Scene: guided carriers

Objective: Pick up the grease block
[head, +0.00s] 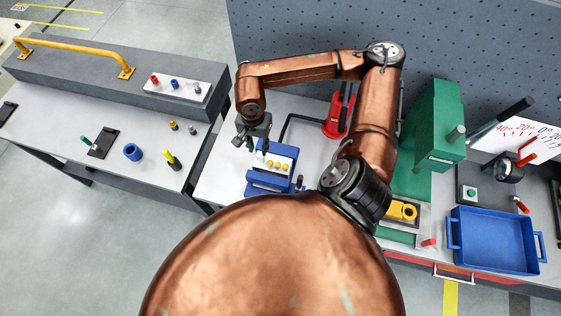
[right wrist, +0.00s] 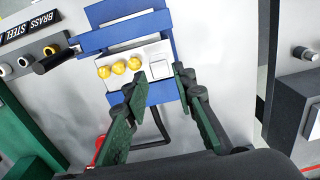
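A small white block (right wrist: 160,68) sits at one end of a white-topped blue carrier (right wrist: 160,92), beside a row of yellow round pieces (right wrist: 119,67). It is probably the grease block, though no label shows. In the head view the carrier (head: 268,183) stands on the light bench, and the block (head: 258,159) is small and partly hard to make out below the gripper. My right gripper (head: 257,142) is above that end of the carrier. In the right wrist view its green-padded fingers (right wrist: 159,75) are open, apart, with the block between and beyond their tips. My left gripper is not in view.
A red device (head: 338,118) stands behind the carrier, and a green machine (head: 440,130) to its right. A blue tray (head: 497,240) is at far right. The left bench (head: 110,150) holds small parts and a yellow rail. A grey perforated wall closes the back.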

